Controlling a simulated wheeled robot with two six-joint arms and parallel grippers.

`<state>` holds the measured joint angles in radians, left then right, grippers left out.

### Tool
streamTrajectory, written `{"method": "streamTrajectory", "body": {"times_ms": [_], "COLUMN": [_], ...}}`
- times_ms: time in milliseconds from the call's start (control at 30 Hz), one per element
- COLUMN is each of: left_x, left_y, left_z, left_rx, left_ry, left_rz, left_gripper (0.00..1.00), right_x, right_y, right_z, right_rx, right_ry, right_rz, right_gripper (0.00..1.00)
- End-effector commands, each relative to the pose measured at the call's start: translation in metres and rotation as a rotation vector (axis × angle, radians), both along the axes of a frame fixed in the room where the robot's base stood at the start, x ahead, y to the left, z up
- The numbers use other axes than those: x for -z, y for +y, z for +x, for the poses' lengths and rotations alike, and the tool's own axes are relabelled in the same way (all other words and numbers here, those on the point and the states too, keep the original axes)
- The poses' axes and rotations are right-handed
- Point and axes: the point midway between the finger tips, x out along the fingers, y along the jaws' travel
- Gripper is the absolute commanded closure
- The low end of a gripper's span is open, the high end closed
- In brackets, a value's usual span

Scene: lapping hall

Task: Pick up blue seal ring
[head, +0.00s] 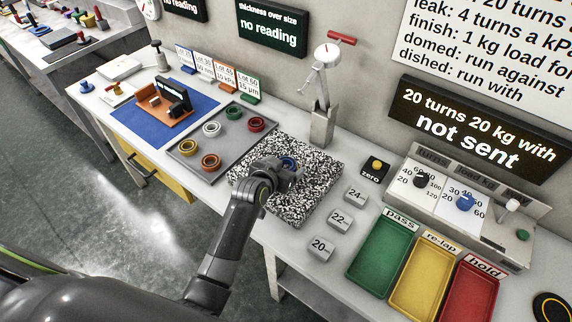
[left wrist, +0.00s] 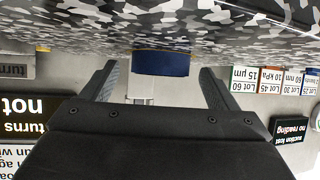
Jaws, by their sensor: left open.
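The blue seal ring (head: 288,163) sits on the black-and-white speckled plate (head: 318,170), partly hidden by my left gripper. In the left wrist view the blue ring (left wrist: 161,63) shows between and beyond the two fingertips, against the speckled surface (left wrist: 60,35). My left gripper (head: 287,172) is at the ring, low over the plate. In the left wrist view its fingers (left wrist: 160,80) are spread apart with a gap on each side of the ring. My right gripper is not in view.
A grey tray (head: 187,150) left of the plate holds several coloured rings. Blocks marked 24, 22 and 20 (head: 320,248) stand to the right. Green, yellow and red trays (head: 380,250) lie further right. A grey stand with a gauge (head: 322,125) rises behind the plate.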

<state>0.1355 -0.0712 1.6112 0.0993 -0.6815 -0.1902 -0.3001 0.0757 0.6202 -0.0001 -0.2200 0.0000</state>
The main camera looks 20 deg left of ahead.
Motion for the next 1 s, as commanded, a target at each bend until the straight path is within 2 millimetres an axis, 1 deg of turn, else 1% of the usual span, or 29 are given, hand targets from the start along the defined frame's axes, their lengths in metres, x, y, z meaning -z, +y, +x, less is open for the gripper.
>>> {"method": "streamTrajectory", "body": {"times_ms": [100, 367, 767, 1000], "left_x": [0.0028, 0.0036, 0.0031, 0.0004], "left_y": [-0.0004, -0.0005, -0.0006, -0.0008], "left_z": [0.0047, 0.0054, 0.0054, 0.0057], "left_rx": [-0.001, -0.001, 0.000, 0.000], "left_ry": [0.001, 0.000, -0.001, -0.002], "left_rz": [0.001, 0.000, -0.001, -0.001], "left_gripper": [0.19, 0.19, 0.71, 0.72], "right_x": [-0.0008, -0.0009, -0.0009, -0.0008], "right_y": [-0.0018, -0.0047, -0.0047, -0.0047], "right_z": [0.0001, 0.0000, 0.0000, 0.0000], "right_rx": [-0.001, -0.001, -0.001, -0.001], "right_ry": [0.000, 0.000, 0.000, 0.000], "right_rz": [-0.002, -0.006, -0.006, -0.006], "right_gripper": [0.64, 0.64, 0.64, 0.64]}}
